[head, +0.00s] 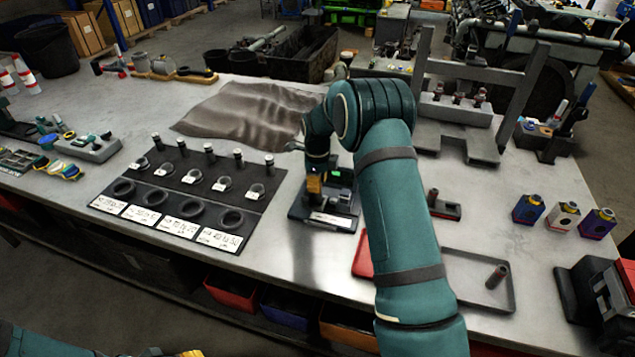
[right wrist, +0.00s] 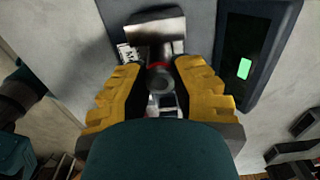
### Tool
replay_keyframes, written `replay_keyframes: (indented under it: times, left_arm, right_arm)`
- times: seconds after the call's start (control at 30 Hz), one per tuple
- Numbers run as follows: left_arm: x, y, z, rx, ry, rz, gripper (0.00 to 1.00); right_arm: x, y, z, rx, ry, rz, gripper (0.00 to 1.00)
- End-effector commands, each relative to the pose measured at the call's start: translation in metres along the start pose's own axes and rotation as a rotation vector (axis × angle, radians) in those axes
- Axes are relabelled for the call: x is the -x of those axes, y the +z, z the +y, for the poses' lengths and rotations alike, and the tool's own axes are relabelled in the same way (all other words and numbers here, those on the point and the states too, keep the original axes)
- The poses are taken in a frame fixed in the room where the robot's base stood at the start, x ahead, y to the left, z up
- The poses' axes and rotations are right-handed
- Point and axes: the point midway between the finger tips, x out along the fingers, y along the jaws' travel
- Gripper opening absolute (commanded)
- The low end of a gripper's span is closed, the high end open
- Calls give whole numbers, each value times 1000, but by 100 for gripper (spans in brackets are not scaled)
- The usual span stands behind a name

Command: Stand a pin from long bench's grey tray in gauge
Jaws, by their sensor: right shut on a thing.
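The gauge (head: 322,216), a dark stand with a lit green display, sits mid-bench; its post and display also show in the right wrist view (right wrist: 262,40). My right gripper (head: 315,186) is right at the gauge, with its yellow fingers shut on a grey pin (right wrist: 160,83), seen nearly end-on. The pin's lower end is hidden, so I cannot tell whether it touches the gauge's seat. The grey tray (head: 463,257) lies at the right front of the bench, partly behind my right arm, with another pin (head: 497,277) in it. My left gripper (head: 188,354) barely shows at the bottom edge.
A black board (head: 205,172) with rings, pegs and white labels lies left of the gauge. A red tray (head: 362,256) is partly hidden by my arm. A small dark holder (head: 445,208) and several small bottles (head: 528,209) stand right. A brown cloth (head: 245,113) lies behind.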

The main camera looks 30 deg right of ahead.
Motion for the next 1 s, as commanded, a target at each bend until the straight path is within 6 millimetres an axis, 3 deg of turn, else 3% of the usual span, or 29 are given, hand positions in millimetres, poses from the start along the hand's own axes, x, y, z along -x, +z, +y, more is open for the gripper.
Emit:
replay_keyframes:
  times: [0.67,0.7,0.77,1.0]
  left_arm:
    - [-5,1,-2,0,0,0,47]
    - [-5,1,-2,0,0,0,47]
    - [-5,1,-2,0,0,0,47]
    - [-5,1,-2,0,0,0,47]
  right_arm:
    - [-9,0,0,0,-1,0,0]
    - [-9,0,0,0,-1,0,28]
    - [-9,0,0,0,-1,0,49]
    - [-10,0,0,0,0,0,50]
